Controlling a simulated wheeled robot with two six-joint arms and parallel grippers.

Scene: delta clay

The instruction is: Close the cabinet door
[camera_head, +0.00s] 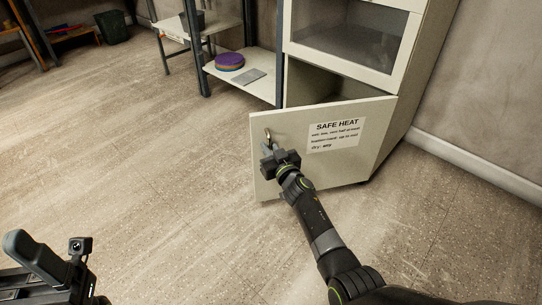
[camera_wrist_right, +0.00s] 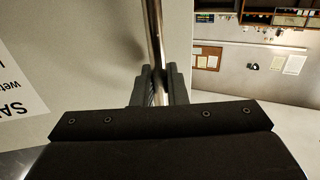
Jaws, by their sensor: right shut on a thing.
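The cabinet (camera_head: 420,90) is a pale cream unit at the upper right of the head view. Its lower door (camera_head: 345,165) stands ajar, swung out towards me, with a dark gap above it. The door carries a white "SAFE HEAT" sign and a metal bar handle (camera_head: 267,136) near its left edge. My right gripper (camera_head: 268,150) is at the handle, and in the right wrist view the fingers (camera_wrist_right: 155,88) are closed around the handle bar (camera_wrist_right: 155,40). My left gripper (camera_head: 75,270) is at the lower left, apart from the cabinet; its fingers do not show clearly.
A dark bin (camera_head: 112,26) stands farther back. The floor (camera_head: 130,150) left of the door is clear. A wall is at the right.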

